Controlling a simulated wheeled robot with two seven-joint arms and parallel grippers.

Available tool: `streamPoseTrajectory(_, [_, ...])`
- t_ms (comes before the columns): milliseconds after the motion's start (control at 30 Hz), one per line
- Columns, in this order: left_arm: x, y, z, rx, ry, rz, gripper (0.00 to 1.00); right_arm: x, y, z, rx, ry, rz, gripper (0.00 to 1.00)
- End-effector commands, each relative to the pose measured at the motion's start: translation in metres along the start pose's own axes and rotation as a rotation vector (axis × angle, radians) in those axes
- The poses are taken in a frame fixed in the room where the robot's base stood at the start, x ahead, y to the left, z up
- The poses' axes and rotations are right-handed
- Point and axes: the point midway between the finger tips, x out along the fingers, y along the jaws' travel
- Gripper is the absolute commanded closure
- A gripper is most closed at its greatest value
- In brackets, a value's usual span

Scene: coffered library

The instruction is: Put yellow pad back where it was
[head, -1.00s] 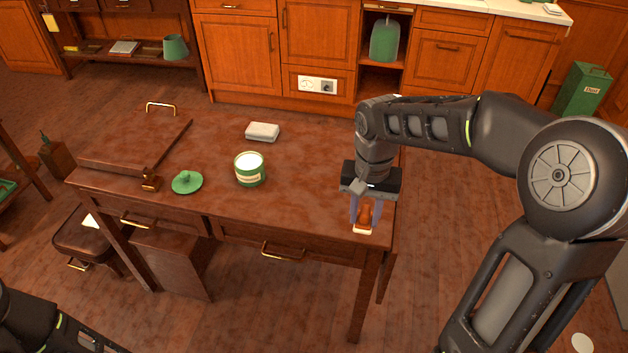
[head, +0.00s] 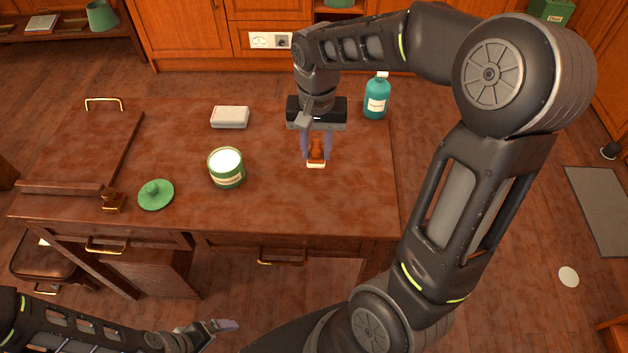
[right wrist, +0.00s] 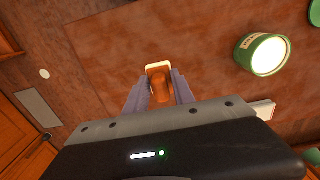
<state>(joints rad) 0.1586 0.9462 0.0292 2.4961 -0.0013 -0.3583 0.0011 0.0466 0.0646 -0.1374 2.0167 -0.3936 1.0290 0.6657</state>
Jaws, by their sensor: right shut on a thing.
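My right gripper (head: 316,157) is over the right part of the wooden desk (head: 350,205), pointing down. It is shut on a small piece with a brown wooden handle and a pale yellowish base, seemingly the yellow pad (head: 316,164). In the right wrist view the pad (right wrist: 158,68) shows between the two fingers (right wrist: 160,90), its pale edge beyond the handle. I cannot tell whether its base touches the desktop. My left gripper (head: 222,326) is low in the head view, in front of the desk; its jaw opening is unclear.
A grey-white block (head: 230,117) and a teal bottle (head: 376,97) are farther back. The desktop's front right is clear.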

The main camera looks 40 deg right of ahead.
Motion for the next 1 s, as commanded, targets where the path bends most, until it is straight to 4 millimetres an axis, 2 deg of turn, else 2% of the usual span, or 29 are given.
streamPoseTrajectory(400, [0.001,-0.001,0.000,0.000,0.001,0.000,0.00,0.059,0.000,0.001,-0.001,-0.003,0.002,1.00])
streamPoseTrajectory(767, [0.001,-0.001,-0.001,0.000,0.001,0.000,0.00,0.064,0.000,0.000,0.000,-0.001,0.001,1.00])
streamPoseTrajectory(1000, [0.002,-0.001,-0.001,0.000,0.001,0.000,0.00,0.095,0.001,0.001,0.001,-0.004,0.003,1.00])
